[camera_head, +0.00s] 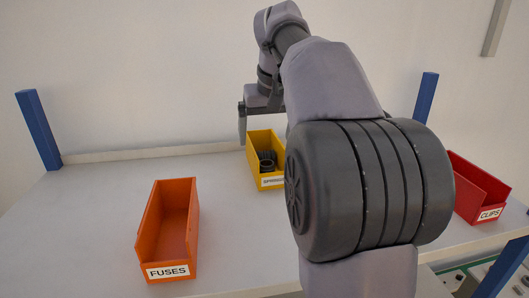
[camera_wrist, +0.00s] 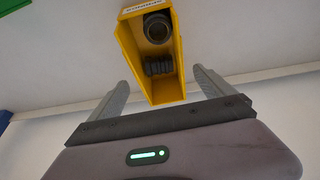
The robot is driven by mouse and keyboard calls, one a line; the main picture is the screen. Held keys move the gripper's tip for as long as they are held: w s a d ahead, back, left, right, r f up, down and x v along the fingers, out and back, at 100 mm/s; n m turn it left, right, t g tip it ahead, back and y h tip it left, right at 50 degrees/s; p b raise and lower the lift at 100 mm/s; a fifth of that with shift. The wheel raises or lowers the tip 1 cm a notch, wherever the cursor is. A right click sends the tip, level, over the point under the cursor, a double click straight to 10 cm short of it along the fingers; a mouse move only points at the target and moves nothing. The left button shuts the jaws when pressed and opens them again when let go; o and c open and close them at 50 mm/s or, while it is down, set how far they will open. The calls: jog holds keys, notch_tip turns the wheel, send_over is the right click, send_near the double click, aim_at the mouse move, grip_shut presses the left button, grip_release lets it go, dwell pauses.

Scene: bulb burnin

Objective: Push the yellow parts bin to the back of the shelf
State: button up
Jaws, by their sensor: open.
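The yellow parts bin (camera_head: 252,151) stands on the shelf (camera_head: 95,215), its labelled front facing me and its right side partly hidden by my arm. It holds dark round parts, and in the wrist view the bin (camera_wrist: 124,45) shows a ring and several small ribbed pieces inside. My gripper (camera_wrist: 161,80) is open and empty, with its fingers spread wide. In the wrist view the bin's unlabelled end reaches toward the gap between the fingertips. In the head view one finger hangs by the bin's back left corner; I cannot tell whether it touches.
An orange FUSES bin (camera_head: 150,240) stands at the front left and a red CLIPS bin (camera_head: 472,200) at the right. Blue posts (camera_head: 38,130) mark the shelf's corners, and a low lip (camera_head: 150,152) runs along its back. A green object (camera_wrist: 12,4) shows in the wrist view.

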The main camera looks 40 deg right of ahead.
aim_at(264, 152)
jog(key=x, duration=0.6)
jog(key=shift+a, duration=0.1)
jog(key=shift+w+f, duration=0.3)
jog(key=shift+f, duration=0.35)
jog(key=c, duration=1.6)
